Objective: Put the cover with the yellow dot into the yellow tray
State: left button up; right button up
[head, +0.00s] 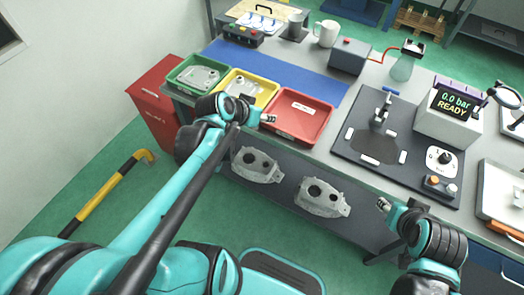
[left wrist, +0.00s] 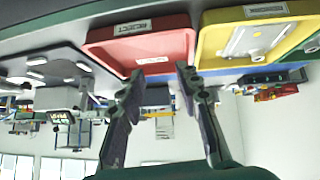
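The yellow tray (head: 270,98) stands between the green and red trays and holds a grey metal cover (head: 240,86). The yellow tray (left wrist: 205,45) also shows upside down in the left wrist view. Two grey castings with round holes, one left (head: 255,165) and one right (head: 321,198), lie on the dark strip along the near side. I cannot make out a yellow dot on any part. My left gripper (head: 270,119) is beside the red tray's left near corner; in the left wrist view its fingers (left wrist: 158,78) are apart and empty. My right gripper (head: 383,204) is right of the castings; its fingers are too small to judge.
The green tray (head: 174,74) holds another cover (head: 197,76). A dark fixture plate (head: 345,150) with a clamp, a gauge box (head: 447,122) and a flask (head: 404,66) stand to the right.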

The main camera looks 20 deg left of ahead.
pick_arm(q)
jog(key=s+d+g+y, duration=0.1)
jog(key=s+d, duration=0.4)
jog(key=s, duration=0.7)
jog(key=shift+s+d+f+n+y, duration=0.2)
jog(key=shift+d+f+n+y, duration=0.1)
jog(key=shift+d+y, duration=0.1)
dwell(0.3)
